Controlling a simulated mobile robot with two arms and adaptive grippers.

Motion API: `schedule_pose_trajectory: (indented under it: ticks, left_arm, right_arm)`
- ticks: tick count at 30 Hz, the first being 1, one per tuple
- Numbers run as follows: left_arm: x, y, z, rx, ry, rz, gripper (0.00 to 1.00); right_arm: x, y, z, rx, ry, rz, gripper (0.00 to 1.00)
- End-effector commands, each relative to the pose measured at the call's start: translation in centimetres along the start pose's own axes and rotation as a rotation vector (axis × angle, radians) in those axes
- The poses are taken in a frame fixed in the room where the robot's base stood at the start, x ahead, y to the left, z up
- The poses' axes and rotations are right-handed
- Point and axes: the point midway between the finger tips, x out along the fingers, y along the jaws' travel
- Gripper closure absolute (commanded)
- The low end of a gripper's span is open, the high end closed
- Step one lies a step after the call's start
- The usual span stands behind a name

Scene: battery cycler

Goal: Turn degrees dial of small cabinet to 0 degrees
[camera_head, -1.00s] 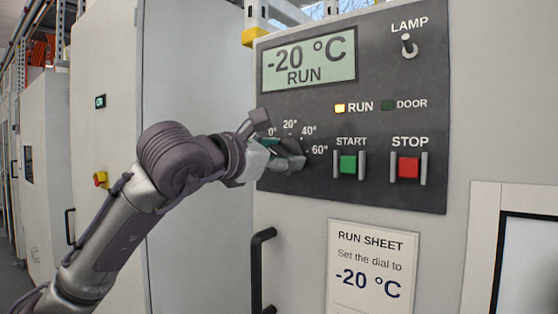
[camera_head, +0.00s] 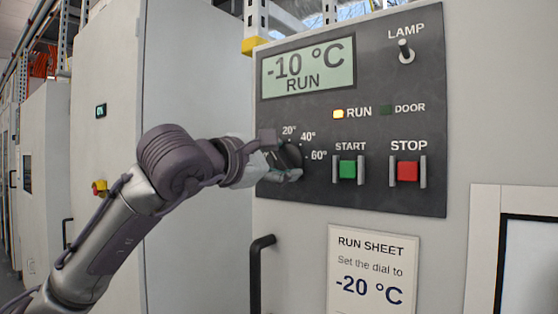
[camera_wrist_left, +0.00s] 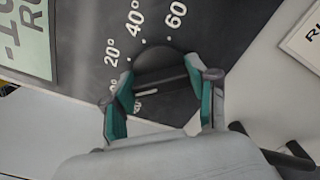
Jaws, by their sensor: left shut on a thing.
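The dark degrees dial (camera_head: 291,157) sits on the dark panel of the small cabinet, with 20°, 40° and 60° marks visible around it. My left gripper (camera_head: 283,172) is shut on the dial, partly covering it and the lower marks. In the left wrist view the dial (camera_wrist_left: 160,68) lies between the two green-padded fingers of my left gripper (camera_wrist_left: 160,98), and a light line shows on its bar. The display (camera_head: 308,74) reads -10 °C and RUN. My right gripper is not in view.
Right of the dial are the green START button (camera_head: 348,169) and red STOP button (camera_head: 408,171), each between guards. The LAMP switch (camera_head: 405,50) is above. A run sheet (camera_head: 372,272) reading -20 °C and a black door handle (camera_head: 262,272) are below.

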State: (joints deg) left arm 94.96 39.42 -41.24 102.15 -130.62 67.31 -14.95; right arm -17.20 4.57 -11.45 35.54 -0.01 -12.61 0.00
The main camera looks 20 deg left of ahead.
Motion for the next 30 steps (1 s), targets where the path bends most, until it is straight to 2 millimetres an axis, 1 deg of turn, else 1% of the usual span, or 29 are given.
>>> schedule_pose_trajectory:
  ticks: [1,4,5,9,18,21,23,26,30]
  left_arm:
    - [-0.1,0.4,0.1,-0.001,-0.003,0.008,0.77]
    - [-0.1,0.4,0.1,-0.001,-0.003,0.009,0.77]
    - [-0.1,0.4,0.1,-0.002,-0.003,0.009,0.40]
    - [-0.1,0.3,0.1,-0.002,-0.003,0.007,0.17]
    - [-0.1,0.1,0.1,-0.002,-0.001,0.003,0.17]
    - [-0.5,0.2,0.0,-0.002,-0.001,0.003,0.17]
    - [-1.2,0.2,0.0,-0.002,-0.002,0.004,0.17]
    - [-3.0,0.2,0.0,0.000,-0.002,0.006,0.17]
    - [-6.1,0.2,0.0,0.000,-0.002,0.006,0.17]
  right_arm:
    - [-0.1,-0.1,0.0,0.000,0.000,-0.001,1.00]
    - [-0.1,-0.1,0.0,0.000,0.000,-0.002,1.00]
    - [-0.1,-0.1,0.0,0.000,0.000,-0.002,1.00]
    - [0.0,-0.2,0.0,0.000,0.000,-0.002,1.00]
    - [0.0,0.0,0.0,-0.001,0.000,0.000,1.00]
    - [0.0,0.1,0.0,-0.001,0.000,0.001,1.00]
    - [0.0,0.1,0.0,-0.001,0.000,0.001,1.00]
    - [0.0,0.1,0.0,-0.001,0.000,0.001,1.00]
    - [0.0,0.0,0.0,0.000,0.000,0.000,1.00]
